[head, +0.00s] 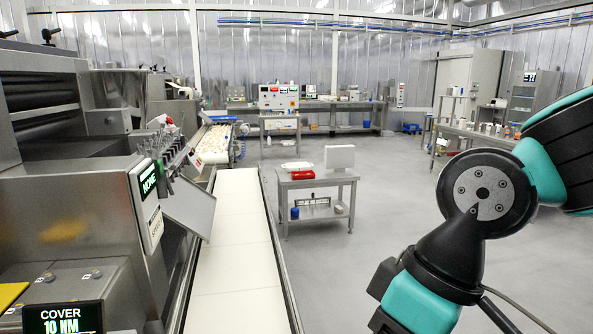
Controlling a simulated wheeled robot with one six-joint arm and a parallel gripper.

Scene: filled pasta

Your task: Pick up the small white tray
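A small, flat white item, which looks like the small white tray (296,165), lies at the back left of the top of a steel table in the middle distance. A red item (302,175) lies just in front of it, and I cannot tell whether the two touch. A larger white upright box or panel (340,158) stands to the right on the same table. My arm's turquoise and black links fill the right side of the head view, well nearer than the table. My gripper is out of the frame.
A long white conveyor belt (235,255) runs along the left beside steel machinery (70,210). The steel table (320,175) has a lower shelf with a blue container (295,213). Open grey floor (400,200) lies right of it. More benches stand farther back.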

